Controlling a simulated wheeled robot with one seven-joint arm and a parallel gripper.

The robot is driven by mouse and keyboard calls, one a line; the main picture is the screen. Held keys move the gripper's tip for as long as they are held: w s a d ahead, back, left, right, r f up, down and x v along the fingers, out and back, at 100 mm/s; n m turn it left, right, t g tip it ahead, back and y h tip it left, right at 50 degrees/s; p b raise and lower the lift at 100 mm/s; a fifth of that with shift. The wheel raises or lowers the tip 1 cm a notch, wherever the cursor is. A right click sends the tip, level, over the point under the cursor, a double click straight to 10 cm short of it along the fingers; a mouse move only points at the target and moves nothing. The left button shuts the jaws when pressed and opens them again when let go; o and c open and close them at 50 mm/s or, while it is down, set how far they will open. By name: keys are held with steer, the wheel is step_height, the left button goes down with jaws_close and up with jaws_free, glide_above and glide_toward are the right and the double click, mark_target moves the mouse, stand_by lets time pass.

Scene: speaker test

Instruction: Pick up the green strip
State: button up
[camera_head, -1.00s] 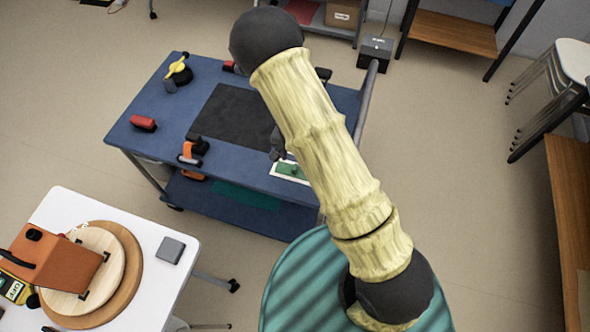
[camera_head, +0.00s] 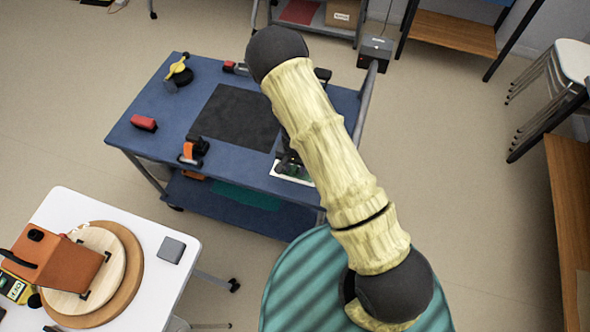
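A small green strip (camera_head: 302,173) lies on a white plate (camera_head: 281,177) at the front right edge of the blue table. My gripper (camera_head: 287,166) is a small dark shape over the white plate, at the green strip, and covers much of it. My yellow-sleeved arm hides part of the gripper and the right side of the plate. I cannot tell whether the fingers touch the strip or whether they are open or shut.
The blue table (camera_head: 150,112) carries a black mat (camera_head: 235,117), a red block (camera_head: 144,123), an orange-and-black clamp (camera_head: 192,152) and a yellow-and-black tool (camera_head: 180,70). A white table (camera_head: 185,222) with round wooden boards stands front left.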

mark_target(295, 167)
stand_by(0.4)
jaws_close()
steer(key=shift+r, duration=0.1)
step_height(295, 167, up, 10)
stand_by(0.6)
